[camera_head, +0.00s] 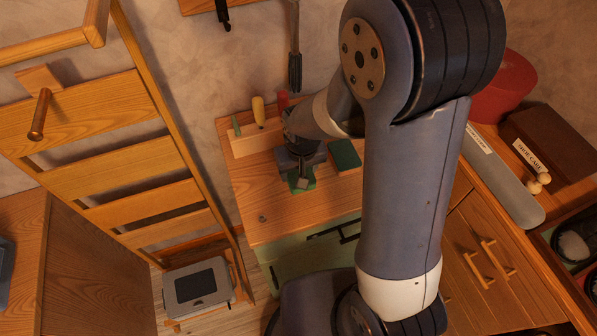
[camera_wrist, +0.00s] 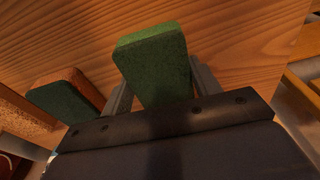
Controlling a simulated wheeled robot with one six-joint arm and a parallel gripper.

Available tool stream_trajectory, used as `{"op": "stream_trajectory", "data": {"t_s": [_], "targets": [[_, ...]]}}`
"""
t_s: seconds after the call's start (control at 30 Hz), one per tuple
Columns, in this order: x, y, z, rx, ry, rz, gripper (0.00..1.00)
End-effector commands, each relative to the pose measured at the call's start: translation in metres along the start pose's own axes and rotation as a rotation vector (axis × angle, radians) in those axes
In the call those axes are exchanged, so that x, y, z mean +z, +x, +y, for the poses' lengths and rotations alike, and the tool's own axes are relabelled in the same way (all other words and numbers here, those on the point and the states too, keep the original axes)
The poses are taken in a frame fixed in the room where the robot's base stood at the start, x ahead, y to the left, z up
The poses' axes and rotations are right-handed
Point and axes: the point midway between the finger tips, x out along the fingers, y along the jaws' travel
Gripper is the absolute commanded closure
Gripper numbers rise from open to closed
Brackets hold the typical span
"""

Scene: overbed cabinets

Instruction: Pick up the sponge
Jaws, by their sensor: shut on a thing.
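A green sponge-like block (camera_wrist: 153,62) stands between the two fingers of my gripper (camera_wrist: 161,85) in the wrist view. The fingers are shut on its sides, and its upper end sticks out past them. In the head view my gripper (camera_head: 302,172) is over the wooden cabinet top (camera_head: 270,222), with a bit of the green block (camera_head: 301,184) showing at the fingers. I cannot tell whether the block touches the wood. A second, darker green block (camera_head: 345,155) lies to the right; a dark green block with an orange-brown side (camera_wrist: 66,98) shows in the wrist view.
A wooden holder (camera_head: 252,143) with yellow, green and red handles stands behind my gripper. A wooden ladder (camera_head: 125,150) rises at the left. A dark brown box (camera_head: 555,140) and a red rounded thing (camera_head: 500,90) are at the right. The cabinet top's front left is mostly clear.

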Motion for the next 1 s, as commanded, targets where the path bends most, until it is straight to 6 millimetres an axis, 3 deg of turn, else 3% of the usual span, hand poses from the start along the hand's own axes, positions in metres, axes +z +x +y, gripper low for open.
{"op": "stream_trajectory", "data": {"t_s": [0.2,0.53,1.0], "targets": [[0.000,0.000,0.000,0.000,0.000,0.000,0.63],[-0.002,-0.009,0.000,0.000,0.000,0.002,0.63],[-0.014,-0.086,0.000,-0.001,0.001,0.004,0.63]]}}
